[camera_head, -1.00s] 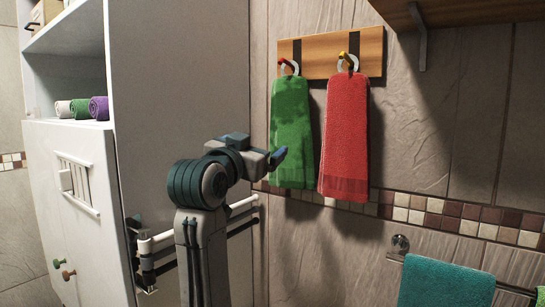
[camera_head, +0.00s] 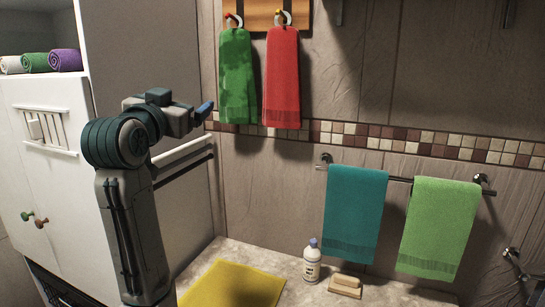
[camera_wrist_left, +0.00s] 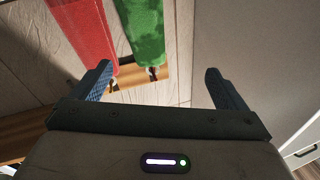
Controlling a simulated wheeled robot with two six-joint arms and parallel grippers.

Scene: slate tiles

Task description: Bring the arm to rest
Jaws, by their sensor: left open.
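My left arm rises at the left of the head view. Its gripper (camera_head: 205,111) is open and empty, below and left of a green towel (camera_head: 237,75). The green towel and a red towel (camera_head: 282,80) hang by rings from a wooden hook board (camera_head: 262,20). In the wrist view my left gripper (camera_wrist_left: 158,78) has its fingers wide apart with nothing between them. The red towel (camera_wrist_left: 82,28) and green towel (camera_wrist_left: 143,28) show beyond the fingers there. My right gripper is not in view.
A white cabinet (camera_head: 40,170) with rolled towels stands left. Teal (camera_head: 355,210) and light green (camera_head: 437,225) towels hang on a wall rail at right. A white rail (camera_head: 183,150) is behind my arm.

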